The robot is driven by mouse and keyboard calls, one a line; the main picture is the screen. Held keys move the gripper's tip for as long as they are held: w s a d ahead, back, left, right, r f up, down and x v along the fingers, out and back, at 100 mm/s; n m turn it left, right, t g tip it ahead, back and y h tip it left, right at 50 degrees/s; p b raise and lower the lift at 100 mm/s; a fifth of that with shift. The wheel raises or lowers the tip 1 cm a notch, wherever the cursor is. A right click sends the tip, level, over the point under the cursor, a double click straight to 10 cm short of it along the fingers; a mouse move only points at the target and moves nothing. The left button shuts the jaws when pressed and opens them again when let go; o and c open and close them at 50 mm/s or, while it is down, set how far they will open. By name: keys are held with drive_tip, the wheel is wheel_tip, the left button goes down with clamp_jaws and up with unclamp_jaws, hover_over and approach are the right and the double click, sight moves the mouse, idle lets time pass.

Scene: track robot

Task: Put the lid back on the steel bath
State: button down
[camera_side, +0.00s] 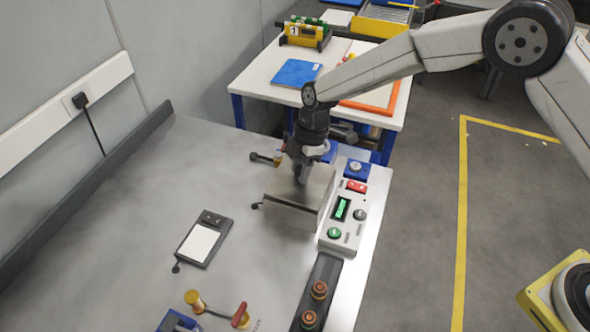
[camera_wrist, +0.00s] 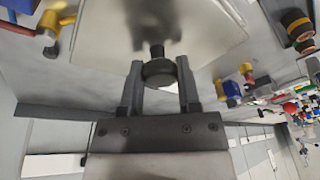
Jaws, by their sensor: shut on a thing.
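My gripper (camera_side: 302,177) points down over the steel bath (camera_side: 289,215), a grey metal box beside a control panel. In the wrist view my gripper (camera_wrist: 159,64) has its two fingers closed on either side of the dark round knob (camera_wrist: 158,74) of the lid. The lid (camera_wrist: 105,40) is a flat pale plate filling the upper middle of that view; it also shows below my gripper in the side view (camera_side: 318,184). I cannot tell whether the lid touches the bath's rim. The bath's inside is hidden.
A control panel (camera_side: 341,222) with a green display and buttons stands right of the bath. A white table (camera_side: 255,82) with a blue folder stands behind.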

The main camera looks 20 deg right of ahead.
drive_tip(key=shift+f, duration=0.45)
idle(1.5)
unclamp_jaws()
idle(0.3)
drive_tip(key=shift+r, duration=0.15)
drive_tip(key=shift+r, duration=3.35)
clamp_jaws()
